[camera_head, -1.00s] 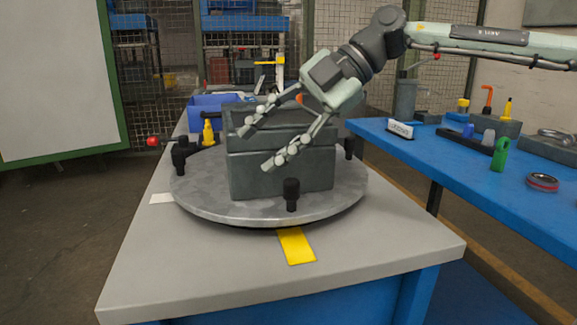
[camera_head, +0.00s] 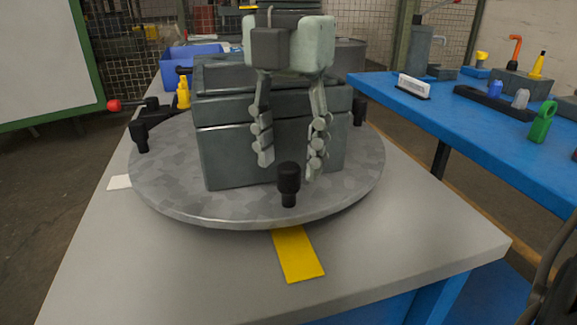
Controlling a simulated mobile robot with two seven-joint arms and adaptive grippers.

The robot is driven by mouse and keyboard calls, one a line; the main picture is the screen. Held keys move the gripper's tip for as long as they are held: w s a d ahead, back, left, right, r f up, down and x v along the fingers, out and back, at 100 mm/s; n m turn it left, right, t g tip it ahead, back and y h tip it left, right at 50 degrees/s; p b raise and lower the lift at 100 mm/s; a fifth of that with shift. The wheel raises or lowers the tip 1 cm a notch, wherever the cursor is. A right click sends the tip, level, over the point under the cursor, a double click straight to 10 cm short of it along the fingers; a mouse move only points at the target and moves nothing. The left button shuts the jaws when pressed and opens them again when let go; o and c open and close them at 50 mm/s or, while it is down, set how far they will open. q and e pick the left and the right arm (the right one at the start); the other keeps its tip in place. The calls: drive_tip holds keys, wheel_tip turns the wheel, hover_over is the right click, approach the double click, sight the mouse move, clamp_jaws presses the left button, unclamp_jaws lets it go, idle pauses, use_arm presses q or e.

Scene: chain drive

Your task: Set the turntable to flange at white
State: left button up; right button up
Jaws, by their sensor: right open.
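The round grey turntable (camera_head: 165,185) lies on the workbench and carries a dark grey block-shaped housing (camera_head: 225,155). Black upright pegs stand near its rim: one at the front (camera_head: 289,184), one at the left (camera_head: 141,138), one at the right (camera_head: 360,112). A white mark (camera_head: 119,182) is on the bench at the turntable's left; a yellow mark (camera_head: 298,255) is at its front, close to the front peg. I cannot pick out a flange on the housing. My right gripper (camera_head: 288,168) points down before the housing, fingers apart on either side of the front peg's top in the picture; contact is unclear. My left gripper is out of view.
A red-tipped black handle (camera_head: 120,105) and a yellow fitting (camera_head: 184,93) are behind left. A blue bin (camera_head: 190,54) stands at the back. A blue table (camera_head: 460,115) with tools is at the right.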

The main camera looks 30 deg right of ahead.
drive_tip(key=shift+f, duration=1.35)
drive_tip(key=shift+w, duration=0.1)
clamp_jaws()
